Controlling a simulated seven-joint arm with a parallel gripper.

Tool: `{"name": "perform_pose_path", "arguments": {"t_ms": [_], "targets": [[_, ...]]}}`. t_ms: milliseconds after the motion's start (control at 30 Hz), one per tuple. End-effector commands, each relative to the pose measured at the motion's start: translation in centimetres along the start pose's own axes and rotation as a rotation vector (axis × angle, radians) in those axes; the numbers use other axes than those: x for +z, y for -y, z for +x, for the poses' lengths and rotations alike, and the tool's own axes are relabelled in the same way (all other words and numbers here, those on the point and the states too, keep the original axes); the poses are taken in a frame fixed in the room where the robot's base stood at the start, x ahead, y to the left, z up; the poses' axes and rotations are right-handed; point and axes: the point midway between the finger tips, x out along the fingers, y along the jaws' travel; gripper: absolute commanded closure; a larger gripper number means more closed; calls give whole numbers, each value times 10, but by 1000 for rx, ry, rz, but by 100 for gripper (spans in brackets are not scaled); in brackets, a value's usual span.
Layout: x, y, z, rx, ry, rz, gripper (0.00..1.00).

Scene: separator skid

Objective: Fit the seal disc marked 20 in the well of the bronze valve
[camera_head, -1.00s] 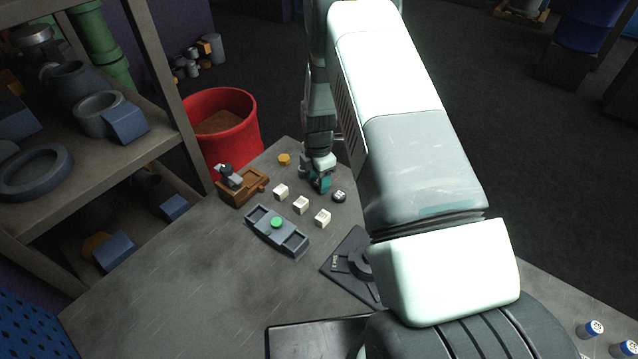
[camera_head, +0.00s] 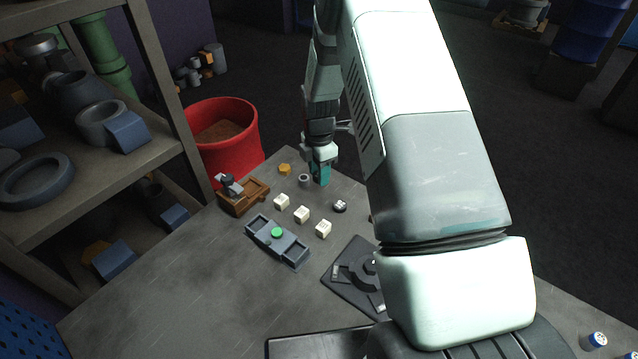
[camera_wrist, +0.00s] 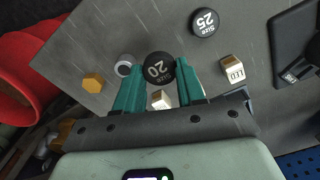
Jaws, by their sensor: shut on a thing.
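My gripper (camera_wrist: 160,82) is shut on the black seal disc marked 20 (camera_wrist: 158,67), whose number faces the wrist camera between the teal fingertips. In the head view my gripper (camera_head: 320,177) points down at the far part of the table; the disc cannot be made out there. The bronze valve seems to be the brown block (camera_head: 257,194) at the table's far left edge, with an open recess and a grey fitting on its left. My gripper is to its right, apart from it. The floor of the recess is not clear.
A black disc marked 25 (camera_wrist: 205,22), a grey ring (camera_head: 304,181), a yellow hex piece (camera_head: 285,169) and several white cubes (camera_head: 301,214) lie near my gripper. A blue-grey tray with a green button (camera_head: 277,232) and a dark plate (camera_head: 343,291) are nearer. A red bucket (camera_head: 250,140) stands beyond.

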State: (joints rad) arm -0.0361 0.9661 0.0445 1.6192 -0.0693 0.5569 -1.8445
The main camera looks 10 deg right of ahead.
Motion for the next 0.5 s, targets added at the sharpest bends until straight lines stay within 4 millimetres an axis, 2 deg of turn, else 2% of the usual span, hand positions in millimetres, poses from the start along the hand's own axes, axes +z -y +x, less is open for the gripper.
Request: {"name": "perform_pose_path", "arguments": {"t_ms": [100,267,367,500], "targets": [[0,0,-21,2,0,0,90],[-16,-14,-33,1,0,-7,90],[-41,-35,-33,1,-1,-10,90],[-88,-66,-29,1,-1,-10,90]]}}
